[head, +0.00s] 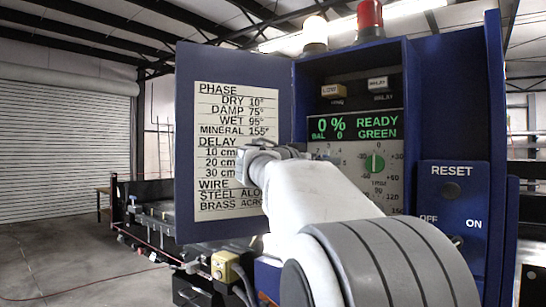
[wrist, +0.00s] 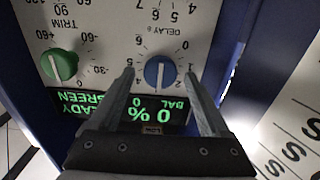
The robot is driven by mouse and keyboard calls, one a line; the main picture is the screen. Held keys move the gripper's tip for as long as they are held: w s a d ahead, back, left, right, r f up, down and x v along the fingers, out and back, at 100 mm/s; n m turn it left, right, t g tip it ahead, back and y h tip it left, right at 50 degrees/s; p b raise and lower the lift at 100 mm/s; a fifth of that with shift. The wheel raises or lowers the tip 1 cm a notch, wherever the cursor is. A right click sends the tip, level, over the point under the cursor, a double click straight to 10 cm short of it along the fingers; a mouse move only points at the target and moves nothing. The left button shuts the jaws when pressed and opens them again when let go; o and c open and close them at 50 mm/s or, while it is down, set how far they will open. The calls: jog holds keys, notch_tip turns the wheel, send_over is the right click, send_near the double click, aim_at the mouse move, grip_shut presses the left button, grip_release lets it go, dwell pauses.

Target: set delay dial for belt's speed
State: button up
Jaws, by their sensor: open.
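The delay dial is a round blue knob (wrist: 160,72) with a white mark, on the pale panel marked DELAY in the wrist view, which sees the panel upside down. The mark looks vertical in the picture; I cannot tell its exact reading. My gripper (wrist: 161,73) is open, with one finger on each side of the blue knob. I cannot tell whether the fingers touch it.
A green trim knob (wrist: 60,65) sits beside the delay dial. The display (head: 354,127) reads 0 %, BAL 0, READY GREEN. A reset switch panel (head: 452,195) stands at right. Lamps (head: 369,17) top the cabinet. The open door (head: 184,150) borders the left.

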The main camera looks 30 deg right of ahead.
jog(key=shift+w+d, duration=0.1)
jog(key=shift+d, duration=0.25)
grip_shut()
jog(key=shift+n, duration=0.3)
jog(key=shift+w+a+f+n+b, duration=0.1)
jog(key=shift+n+b, duration=0.6)
jog(key=shift+n, duration=2.45)
jog(key=shift+w+f+n+b, duration=0.1)
jog(key=shift+n+b, duration=0.55)
jog(key=shift+n, duration=2.5)
